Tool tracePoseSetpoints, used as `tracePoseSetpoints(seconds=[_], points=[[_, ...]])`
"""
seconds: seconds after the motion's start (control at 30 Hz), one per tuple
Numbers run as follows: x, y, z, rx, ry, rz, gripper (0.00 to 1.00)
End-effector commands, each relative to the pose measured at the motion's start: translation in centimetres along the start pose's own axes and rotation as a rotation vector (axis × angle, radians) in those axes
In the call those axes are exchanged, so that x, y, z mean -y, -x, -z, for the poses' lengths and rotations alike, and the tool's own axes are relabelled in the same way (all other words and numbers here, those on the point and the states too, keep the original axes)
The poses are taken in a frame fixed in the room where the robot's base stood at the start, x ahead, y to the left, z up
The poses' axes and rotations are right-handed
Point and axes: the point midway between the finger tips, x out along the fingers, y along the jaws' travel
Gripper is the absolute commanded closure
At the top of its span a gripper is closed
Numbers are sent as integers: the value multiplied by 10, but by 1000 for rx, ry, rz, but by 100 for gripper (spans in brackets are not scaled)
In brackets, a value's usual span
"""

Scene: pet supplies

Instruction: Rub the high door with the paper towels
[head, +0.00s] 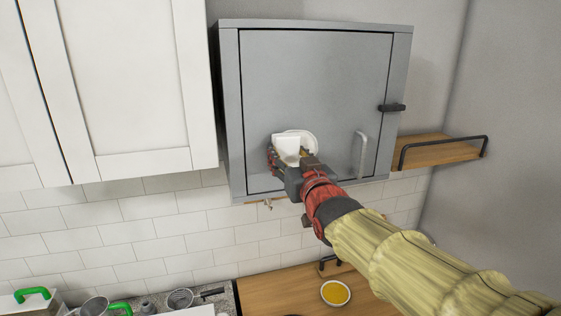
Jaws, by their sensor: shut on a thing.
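The high door (310,85) is a flat grey door on a grey wall cabinet, and it is shut. It has a dark latch (391,107) at its right edge and a pale upright handle (360,152) low on the right. My gripper (294,158) is in front of the door's lower left part, shut on the white paper towels (286,146). The towels look to be against or very near the door; I cannot tell if they touch. My gripper hides part of the door's lower edge.
White cupboards (135,75) hang to the left. A wooden shelf with a dark rail (430,150) juts out at the right. Below are a wooden counter (275,290) with a small bowl of yellow stuff (336,292), and green-handled pots at lower left.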

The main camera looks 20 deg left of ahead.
Motion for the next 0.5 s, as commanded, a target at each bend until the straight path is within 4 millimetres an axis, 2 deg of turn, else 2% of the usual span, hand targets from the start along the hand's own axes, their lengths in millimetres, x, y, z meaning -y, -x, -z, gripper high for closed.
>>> tracePoseSetpoints(seconds=[0.1, 0.37, 0.5], points=[[-9, 0, 2, -2, 1, -1, 71], [-17, 0, 3, 0, 1, -1, 71], [-29, 0, 5, 1, 1, -3, 71]])
